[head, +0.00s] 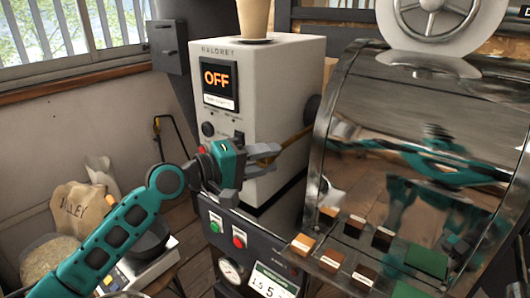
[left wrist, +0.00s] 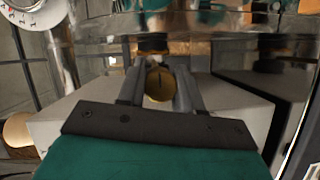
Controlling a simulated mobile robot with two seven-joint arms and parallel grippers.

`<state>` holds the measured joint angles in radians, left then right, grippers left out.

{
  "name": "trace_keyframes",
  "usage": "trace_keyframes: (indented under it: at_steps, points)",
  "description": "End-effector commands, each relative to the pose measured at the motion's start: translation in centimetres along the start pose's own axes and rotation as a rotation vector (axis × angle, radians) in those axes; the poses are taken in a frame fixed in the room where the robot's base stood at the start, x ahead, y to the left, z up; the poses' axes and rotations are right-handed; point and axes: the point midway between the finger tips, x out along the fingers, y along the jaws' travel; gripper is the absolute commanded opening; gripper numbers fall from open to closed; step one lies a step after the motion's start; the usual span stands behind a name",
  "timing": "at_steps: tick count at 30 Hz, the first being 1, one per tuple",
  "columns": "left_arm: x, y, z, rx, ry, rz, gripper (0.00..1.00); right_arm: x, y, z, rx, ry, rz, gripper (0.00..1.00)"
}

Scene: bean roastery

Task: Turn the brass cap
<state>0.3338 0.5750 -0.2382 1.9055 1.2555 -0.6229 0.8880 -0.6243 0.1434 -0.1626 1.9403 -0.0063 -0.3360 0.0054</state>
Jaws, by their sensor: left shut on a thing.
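The brass cap (left wrist: 160,88) shows in the left wrist view as a round brass disc with a dark line or slot across its face. It sits between the two grey fingers of my left gripper (left wrist: 160,84), which is shut on it. In the head view my left gripper (head: 278,157) is at the side of the white machine (head: 270,75), near the shiny metal drum (head: 400,125). In that view the cap is hard to make out behind the fingers. My right gripper is not in view directly.
A black panel with green and red buttons (head: 239,238) and a gauge (head: 231,270) lies below my left gripper. Sacks (head: 80,208) and a scale (head: 140,270) stand at left.

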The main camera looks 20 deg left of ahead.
Motion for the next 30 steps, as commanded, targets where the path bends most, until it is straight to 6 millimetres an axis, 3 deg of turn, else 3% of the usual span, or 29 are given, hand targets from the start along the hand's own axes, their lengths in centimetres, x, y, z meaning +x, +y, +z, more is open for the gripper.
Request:
trace_keyframes:
  at_steps: [20, 21, 27, 30]
  points:
    - [-0.07, 0.14, -0.36, 0.055, 0.009, -0.019, 0.04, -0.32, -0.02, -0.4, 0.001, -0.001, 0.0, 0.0]
    - [-0.07, 0.15, -0.36, 0.055, 0.009, -0.018, 0.39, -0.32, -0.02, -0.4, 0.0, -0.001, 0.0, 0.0]
    - [-0.04, 0.13, -0.22, 0.054, 0.006, -0.019, 0.58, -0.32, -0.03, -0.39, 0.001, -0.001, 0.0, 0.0]
    - [-0.03, 0.12, -0.16, 0.053, 0.004, -0.019, 0.59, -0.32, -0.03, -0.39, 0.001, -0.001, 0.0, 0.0]
